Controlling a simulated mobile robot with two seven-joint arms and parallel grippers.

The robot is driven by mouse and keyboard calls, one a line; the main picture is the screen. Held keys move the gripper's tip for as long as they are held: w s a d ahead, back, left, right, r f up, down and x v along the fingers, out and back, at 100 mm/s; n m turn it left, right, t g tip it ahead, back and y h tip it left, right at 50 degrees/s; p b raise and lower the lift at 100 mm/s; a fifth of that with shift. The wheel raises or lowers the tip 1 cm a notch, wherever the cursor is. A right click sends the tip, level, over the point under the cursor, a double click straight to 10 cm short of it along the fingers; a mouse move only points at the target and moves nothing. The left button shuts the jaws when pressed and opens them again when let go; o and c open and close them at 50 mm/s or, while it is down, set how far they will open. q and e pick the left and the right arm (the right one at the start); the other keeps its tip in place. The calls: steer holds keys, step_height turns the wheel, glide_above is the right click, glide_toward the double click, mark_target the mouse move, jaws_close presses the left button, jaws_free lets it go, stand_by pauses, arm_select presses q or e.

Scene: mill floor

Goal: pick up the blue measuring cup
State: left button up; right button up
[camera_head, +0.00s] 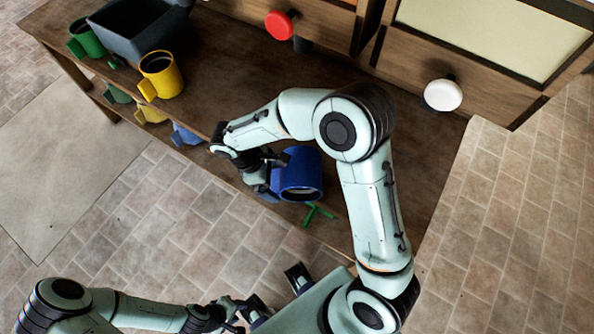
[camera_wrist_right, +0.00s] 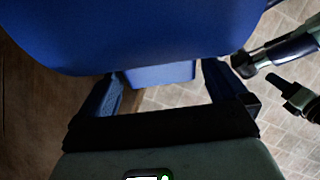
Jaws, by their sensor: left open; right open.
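The blue measuring cup (camera_head: 302,172) stands near the front edge of the wooden bench, partly covered by my right arm. In the right wrist view its blue body (camera_wrist_right: 150,30) fills the top, and its handle (camera_wrist_right: 160,75) shows between the two fingers. My right gripper (camera_head: 268,172) is open at the cup's left side. In the wrist view its fingers (camera_wrist_right: 163,92) stand apart, one on each side of the handle; I cannot tell if they touch it. My left gripper (camera_head: 252,313) is open and empty, low in the head view, in front of the bench.
A yellow cup (camera_head: 162,76), a green cup (camera_head: 88,38) and a dark bin (camera_head: 140,28) stand at the bench's left. A small green cross-shaped piece (camera_head: 318,214) lies beside the blue cup. Drawers with a red knob (camera_head: 279,25) and white knob (camera_head: 443,95) stand behind.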

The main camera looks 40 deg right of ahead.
steer(key=c, duration=1.5)
